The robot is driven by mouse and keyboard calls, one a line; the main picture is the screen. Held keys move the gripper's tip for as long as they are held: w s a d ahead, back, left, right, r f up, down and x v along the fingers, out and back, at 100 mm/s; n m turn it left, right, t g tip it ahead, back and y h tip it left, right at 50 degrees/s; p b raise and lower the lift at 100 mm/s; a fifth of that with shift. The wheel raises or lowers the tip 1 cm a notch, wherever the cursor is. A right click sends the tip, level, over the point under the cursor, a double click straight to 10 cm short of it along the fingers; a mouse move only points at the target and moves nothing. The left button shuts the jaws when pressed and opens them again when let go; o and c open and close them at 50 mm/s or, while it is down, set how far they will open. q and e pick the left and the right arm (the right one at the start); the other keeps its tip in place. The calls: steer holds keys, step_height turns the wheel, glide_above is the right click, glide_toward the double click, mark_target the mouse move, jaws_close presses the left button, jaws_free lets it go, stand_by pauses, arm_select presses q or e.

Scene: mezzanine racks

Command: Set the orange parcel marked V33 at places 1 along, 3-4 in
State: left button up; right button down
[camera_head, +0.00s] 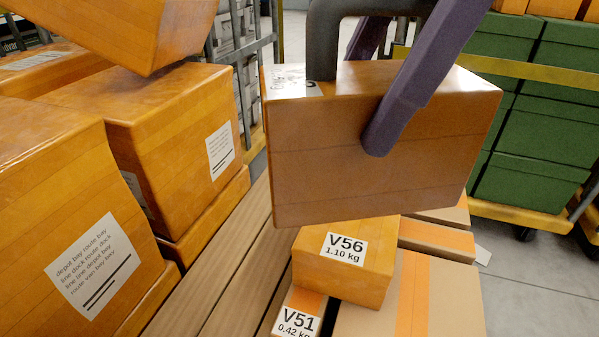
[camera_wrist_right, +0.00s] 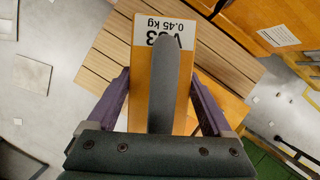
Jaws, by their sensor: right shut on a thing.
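My right gripper (camera_head: 368,120) is shut on the orange parcel (camera_head: 300,150) and holds it in the air, one purple finger on its near face. In the right wrist view, the fingers of the gripper (camera_wrist_right: 161,100) flank the parcel (camera_wrist_right: 141,85). Its white label shows upside down, reading 0.45 kg, with the code above partly hidden, seemingly V33. Below is a slatted wooden deck (camera_head: 225,285), also in the wrist view (camera_wrist_right: 105,62). An orange parcel V56 (camera_head: 318,268) lies under and in front of the held parcel. My left gripper is not in view.
Big orange boxes (camera_head: 75,200) are stacked at the left. Green boxes (camera_head: 530,183) stand on a yellow-edged cart at the right. Bare slats show between the left stack and V56.

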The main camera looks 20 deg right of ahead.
mark_target(344, 172)
steer(key=f+m+b, duration=0.1)
steer(key=f, duration=0.1)
steer(key=f+m+t+b, duration=0.1)
steer(key=f+b, duration=0.1)
steer(key=a+f+m+b, duration=0.1)
steer(key=f+m+b, duration=0.1)
steer(key=shift+w+f+t+h, duration=0.15)
steer(key=shift+f+t+h, duration=0.1)
steer(key=shift+t+h, duration=0.05)
steer(key=shift+f+m+b, duration=0.45)
steer(key=shift+m+b, duration=0.1)
steer(key=shift+m, duration=0.15)
arm_select(q)
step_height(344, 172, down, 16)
steer(key=b, duration=0.7)
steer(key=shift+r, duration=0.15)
arm_select(e)
step_height(344, 172, down, 20)
steer(key=shift+w, duration=0.1)
